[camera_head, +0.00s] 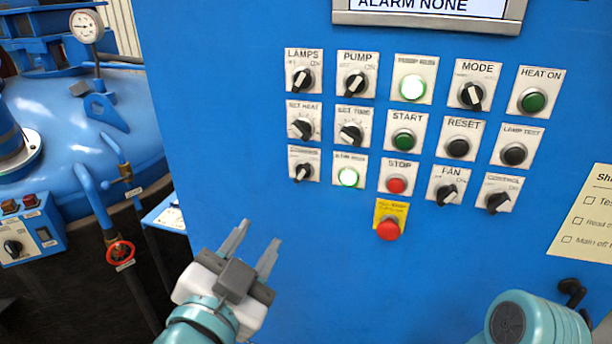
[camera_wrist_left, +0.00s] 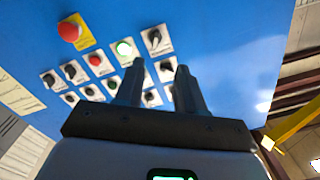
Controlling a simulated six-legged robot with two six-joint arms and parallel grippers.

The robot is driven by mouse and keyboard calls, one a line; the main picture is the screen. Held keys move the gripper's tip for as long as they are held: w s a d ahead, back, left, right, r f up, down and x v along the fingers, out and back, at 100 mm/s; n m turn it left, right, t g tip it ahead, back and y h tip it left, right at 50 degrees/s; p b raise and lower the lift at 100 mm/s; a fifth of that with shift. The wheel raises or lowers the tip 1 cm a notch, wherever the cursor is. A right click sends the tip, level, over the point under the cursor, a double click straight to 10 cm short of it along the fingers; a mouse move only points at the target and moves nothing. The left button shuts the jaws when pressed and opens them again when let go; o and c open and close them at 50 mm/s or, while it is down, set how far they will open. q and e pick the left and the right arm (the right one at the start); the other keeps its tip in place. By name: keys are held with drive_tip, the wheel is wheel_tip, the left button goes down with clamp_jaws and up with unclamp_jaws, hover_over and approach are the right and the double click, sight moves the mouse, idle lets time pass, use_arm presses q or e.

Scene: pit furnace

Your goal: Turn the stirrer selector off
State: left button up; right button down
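The blue control panel carries rows of labelled switches. A small black selector knob (camera_head: 303,172) on a white plate sits at the left end of its third row; its label is too small to read surely, but it may be the stirrer selector. It also shows in the left wrist view (camera_wrist_left: 154,40), just beyond the fingertips. My left gripper (camera_head: 261,232) is open and empty, below and left of the red emergency button, apart from the knob. In the left wrist view its two fingers (camera_wrist_left: 160,66) stand apart with nothing between them. My right gripper is out of view.
A lit green lamp (camera_head: 348,177) is right of that knob, then a red stop button (camera_head: 396,185). A red emergency button (camera_head: 389,229) on yellow sits lower. Fan (camera_head: 447,195) and control (camera_head: 497,202) selectors are further right. A blue furnace vessel (camera_head: 80,120) stands left.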

use_arm(q)
drive_tip(key=s, duration=0.1)
approach(299, 177)
drive_tip(key=shift+h, duration=0.3)
drive_tip(key=p+x, duration=0.2)
drive_tip(key=x, duration=0.6)
drive_tip(key=shift+w+a+f, duration=0.1)
drive_tip(key=shift+f, duration=0.05)
drive_tip(key=shift+w, duration=0.15)
drive_tip(key=shift+w, duration=0.1)
drive_tip(key=shift+c, duration=0.9)
clamp_jaws()
